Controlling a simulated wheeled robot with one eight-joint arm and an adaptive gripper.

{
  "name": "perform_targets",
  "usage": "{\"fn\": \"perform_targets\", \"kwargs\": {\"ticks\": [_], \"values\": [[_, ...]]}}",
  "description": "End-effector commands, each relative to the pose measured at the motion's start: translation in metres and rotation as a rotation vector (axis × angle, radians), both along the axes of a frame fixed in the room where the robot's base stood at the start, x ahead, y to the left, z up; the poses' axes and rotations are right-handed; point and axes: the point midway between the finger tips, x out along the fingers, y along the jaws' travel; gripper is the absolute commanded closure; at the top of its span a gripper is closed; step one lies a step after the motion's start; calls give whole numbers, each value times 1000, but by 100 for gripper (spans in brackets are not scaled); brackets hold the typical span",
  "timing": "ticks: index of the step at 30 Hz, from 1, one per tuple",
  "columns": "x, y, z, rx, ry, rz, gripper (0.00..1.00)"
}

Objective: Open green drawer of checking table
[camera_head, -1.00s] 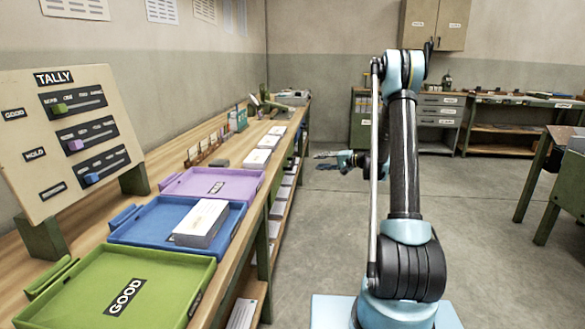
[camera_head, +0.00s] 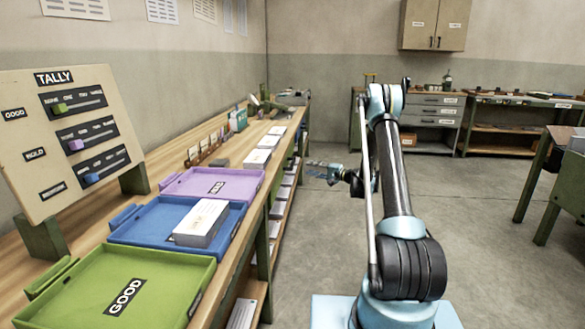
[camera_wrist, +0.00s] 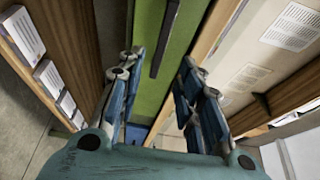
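In the wrist view a flat green panel (camera_wrist: 150,85), which looks like the green drawer's front, lies between wooden edges. A dark bar, seemingly its handle (camera_wrist: 166,38), runs along it. My gripper (camera_wrist: 160,85) is open, with blue fingers on either side of the panel in the picture and nothing between them. The bar appears beyond the fingertips, and no contact shows. In the head view my gripper (camera_head: 316,168) is small, to the right of the long bench, pointing left. The drawer front cannot be made out there.
The long wooden bench (camera_head: 238,212) runs along the left. It carries a green tray (camera_head: 85,298), a blue tray (camera_head: 135,230) with a white stack (camera_head: 200,223), and a purple tray (camera_head: 190,183). Boxes fill its lower shelf. Open floor (camera_head: 480,220) lies right of my arm.

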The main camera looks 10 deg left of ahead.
Motion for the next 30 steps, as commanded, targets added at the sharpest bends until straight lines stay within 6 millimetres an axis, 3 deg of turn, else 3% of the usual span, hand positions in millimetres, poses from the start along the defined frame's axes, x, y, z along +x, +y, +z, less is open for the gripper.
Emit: {"fn": "perform_targets", "kwargs": {"ticks": [16,22,30], "values": [[38,86,0,0,0,2,67],[46,102,0,0,0,1,67],[49,107,0,0,0,0,67]]}}
